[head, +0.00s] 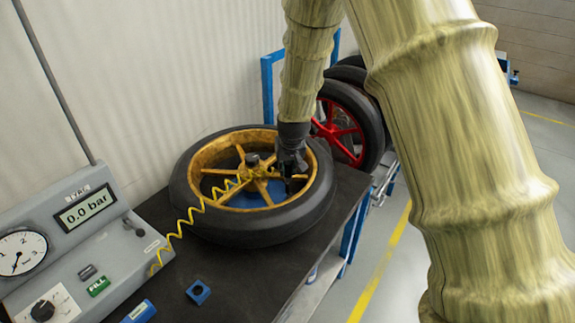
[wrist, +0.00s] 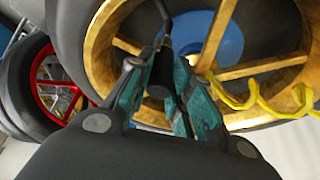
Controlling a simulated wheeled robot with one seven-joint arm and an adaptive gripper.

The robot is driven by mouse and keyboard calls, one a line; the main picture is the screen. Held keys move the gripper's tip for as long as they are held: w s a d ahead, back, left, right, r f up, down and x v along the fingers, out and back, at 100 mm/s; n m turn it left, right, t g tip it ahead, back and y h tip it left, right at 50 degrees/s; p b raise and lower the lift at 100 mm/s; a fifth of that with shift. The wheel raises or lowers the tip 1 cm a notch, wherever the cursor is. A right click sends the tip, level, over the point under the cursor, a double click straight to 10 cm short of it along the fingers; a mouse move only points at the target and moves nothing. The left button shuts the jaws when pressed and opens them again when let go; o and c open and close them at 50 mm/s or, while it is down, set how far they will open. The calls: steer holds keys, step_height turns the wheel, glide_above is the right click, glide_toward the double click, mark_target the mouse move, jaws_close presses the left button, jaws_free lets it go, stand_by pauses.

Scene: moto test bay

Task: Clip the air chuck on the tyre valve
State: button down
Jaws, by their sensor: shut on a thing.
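A tyre (head: 260,230) on a gold spoked rim (head: 208,153) lies flat on a dark bench. My gripper (head: 289,180) points down over the right part of the rim. In the wrist view, my gripper (wrist: 165,90) has its teal-padded fingers shut on the black air chuck (wrist: 162,70). A yellow coiled hose (head: 200,205) runs from the tester to the wheel; it also shows near the fingers in the wrist view (wrist: 255,98). I cannot make out the tyre valve, nor tell whether the chuck touches it.
A grey tester (head: 85,245) at left has a display (head: 85,208) reading 0.0 bar, a gauge and a green button. A blue block (head: 198,291) lies on the bench (head: 240,285) in front of the tyre. A wheel with a red rim (head: 345,130) stands behind at right.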

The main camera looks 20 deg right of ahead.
steer(key=shift+f, duration=0.55)
stand_by(2.1)
steer(key=c, duration=0.8)
jaws_free()
steer(key=shift+r, duration=0.1)
steer(key=shift+r+p, duration=2.3)
steer(key=shift+r, duration=1.15)
steer(key=shift+f, duration=0.1)
